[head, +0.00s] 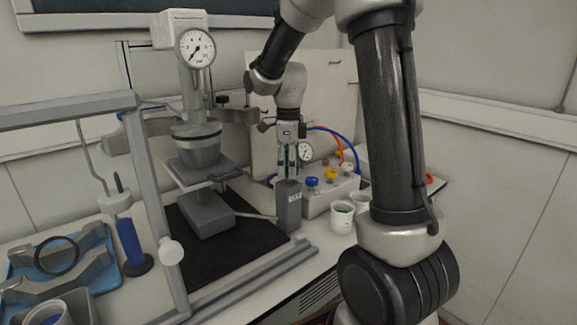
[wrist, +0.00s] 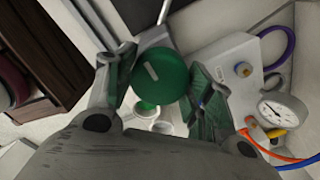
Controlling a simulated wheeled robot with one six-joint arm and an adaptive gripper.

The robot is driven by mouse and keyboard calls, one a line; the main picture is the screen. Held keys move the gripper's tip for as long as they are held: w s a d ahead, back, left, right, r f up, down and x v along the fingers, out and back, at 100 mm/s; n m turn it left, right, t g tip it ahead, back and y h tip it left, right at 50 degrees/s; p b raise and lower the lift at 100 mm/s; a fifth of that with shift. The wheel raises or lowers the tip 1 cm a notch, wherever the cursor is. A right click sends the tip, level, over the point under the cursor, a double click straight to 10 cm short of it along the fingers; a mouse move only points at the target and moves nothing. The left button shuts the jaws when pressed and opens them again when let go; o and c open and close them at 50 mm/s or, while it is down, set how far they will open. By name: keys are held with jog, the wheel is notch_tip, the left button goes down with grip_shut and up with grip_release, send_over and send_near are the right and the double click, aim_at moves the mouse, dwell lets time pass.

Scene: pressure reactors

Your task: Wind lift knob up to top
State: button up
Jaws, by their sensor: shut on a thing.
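The green lift knob (wrist: 160,76) with a white mark on its face sits between my gripper's (wrist: 156,92) fingers in the wrist view, and the fingers are shut on it. In the head view my gripper (head: 292,166) points down over a grey lift post (head: 288,208) and largely hides the knob. The lift platform (head: 203,172) stands on a grey base (head: 207,215) over a black mat. The metal reactor vessel (head: 198,150) is just above the platform, under the head with a pressure gauge (head: 196,48).
Beside the post is a white valve box (head: 330,195) with coloured knobs and hoses, and a gauge (wrist: 283,112). White cups (head: 342,217) stand close by. A metal frame (head: 158,200) and a blue tray (head: 60,265) are at left.

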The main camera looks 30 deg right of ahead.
dwell(0.4)
jog(key=o, duration=1)
jog(key=shift+r, duration=0.1)
notch_tip(320, 180, up, 12)
jog(key=shift+f, duration=0.1)
